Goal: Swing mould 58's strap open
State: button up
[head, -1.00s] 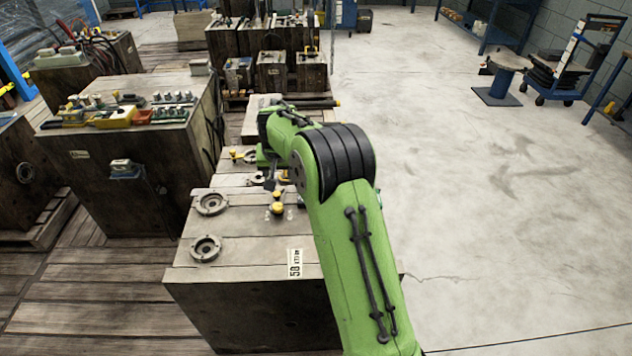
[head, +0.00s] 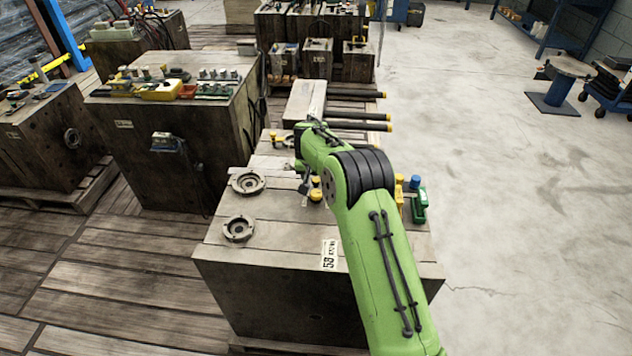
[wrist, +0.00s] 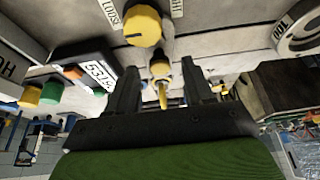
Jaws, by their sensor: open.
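Mould 58 (head: 285,258) is the wooden-looking block in front of me, with a "58" label (head: 329,256) at its near top edge. A yellow knob (head: 316,182) shows on its top beside my arm. In the wrist view a large yellow knob (wrist: 143,26) sits beside a "LOOSE" label (wrist: 112,14). A smaller yellow-tipped piece (wrist: 160,69) lies in line with it, seen between my fingers. I cannot tell how far the strap is swung. My gripper (wrist: 160,75) is open over the mould; contact cannot be told. My arm hides part of the top in the head view.
Two ring flanges (head: 238,228) lie on the mould's left. A green fitting (head: 420,206) stands at its right edge. Dark bars with yellow ends (head: 360,117) stick out behind. Another block (head: 165,130) with tools stands left. The floor on the right (head: 500,230) is clear.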

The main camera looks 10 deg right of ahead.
jog(key=shift+w+d+f, duration=0.1)
jog(key=shift+w+f, duration=0.1)
jog(key=shift+f, duration=0.4)
grip_shut()
